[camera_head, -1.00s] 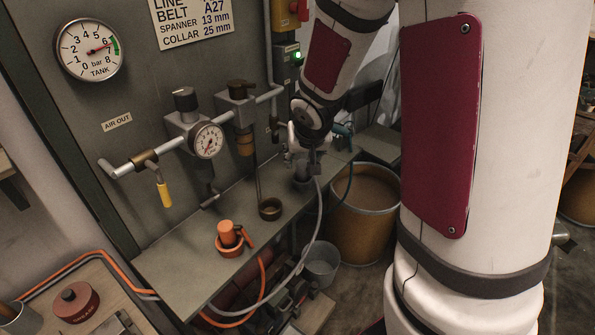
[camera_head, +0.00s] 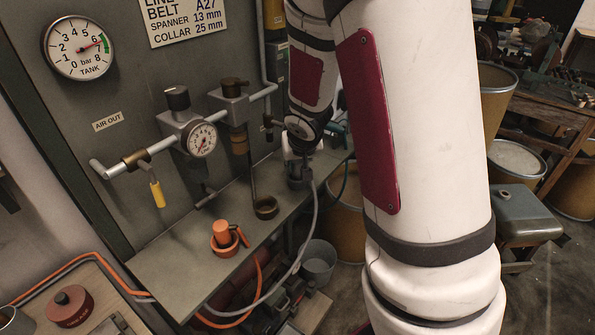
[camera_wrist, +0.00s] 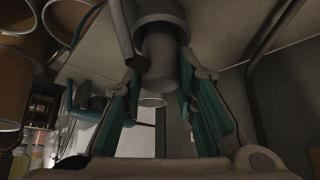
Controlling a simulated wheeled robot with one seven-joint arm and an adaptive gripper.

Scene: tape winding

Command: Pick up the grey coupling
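The grey coupling (camera_wrist: 160,62) is a plain cylinder standing in a wider grey round holder (camera_wrist: 160,12) in the wrist view. In the head view it is mostly hidden under my gripper (camera_head: 299,160) at the far part of the bench (camera_head: 190,262). In the wrist view, my gripper (camera_wrist: 160,85) has its teal-padded fingers apart, one on each side of the coupling's free end. A narrow gap seems to show beside the coupling; contact cannot be made out. A grey hose (camera_head: 312,215) runs down from near the coupling.
An orange coupling (camera_head: 221,230) stands in an orange holder nearer on the bench. An empty dark ring holder (camera_head: 265,207) lies between. The wall panel carries pipes, a line gauge (camera_head: 202,140) and a yellow-handled valve (camera_head: 156,194). A bucket (camera_head: 319,262) and drums stand beside the bench.

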